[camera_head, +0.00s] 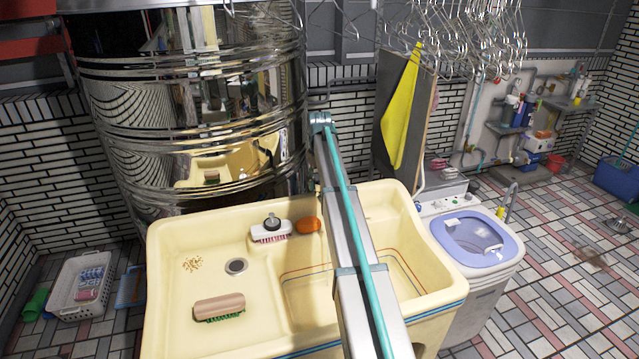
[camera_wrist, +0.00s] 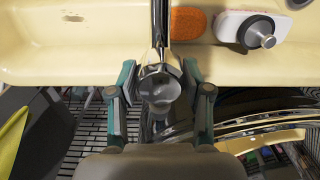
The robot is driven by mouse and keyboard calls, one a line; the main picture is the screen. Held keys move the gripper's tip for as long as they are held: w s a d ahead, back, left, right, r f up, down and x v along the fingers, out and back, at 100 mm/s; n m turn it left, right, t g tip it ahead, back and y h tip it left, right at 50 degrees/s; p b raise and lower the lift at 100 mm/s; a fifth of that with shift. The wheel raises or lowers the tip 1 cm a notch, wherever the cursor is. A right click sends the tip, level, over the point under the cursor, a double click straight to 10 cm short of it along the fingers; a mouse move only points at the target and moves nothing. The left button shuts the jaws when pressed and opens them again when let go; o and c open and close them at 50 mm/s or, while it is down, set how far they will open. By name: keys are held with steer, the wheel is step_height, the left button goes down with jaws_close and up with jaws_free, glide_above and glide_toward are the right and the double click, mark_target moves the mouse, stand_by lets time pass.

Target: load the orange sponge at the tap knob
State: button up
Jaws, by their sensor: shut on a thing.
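The orange sponge (camera_head: 308,225) lies on the back ledge of the cream sink, just right of a white brush with a dark knob. The sponge also shows in the wrist view (camera_wrist: 188,23), at the top, beyond the tap. The chrome tap knob (camera_wrist: 161,90) is in the middle of the wrist view, with its spout running up over the sink. My gripper (camera_wrist: 160,72) has its teal-and-dark fingers on both sides of the knob and is shut on it. The sponge is apart from my gripper. In the head view my arm hides the tap and gripper.
The cream sink (camera_head: 170,262) holds a wooden brush (camera_head: 219,306) on its left deck. The white brush (camera_head: 271,231) sits beside the sponge. A steel tank (camera_head: 190,100) stands behind left, a washing machine (camera_head: 475,240) to the right. Wire hangers (camera_head: 455,40) and a yellow cloth (camera_head: 403,108) hang above.

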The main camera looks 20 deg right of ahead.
steer(key=shift+n, duration=0.6)
steer(key=o, duration=1.2)
steer(key=shift+c, duration=0.2)
step_height(320, 180, up, 12)
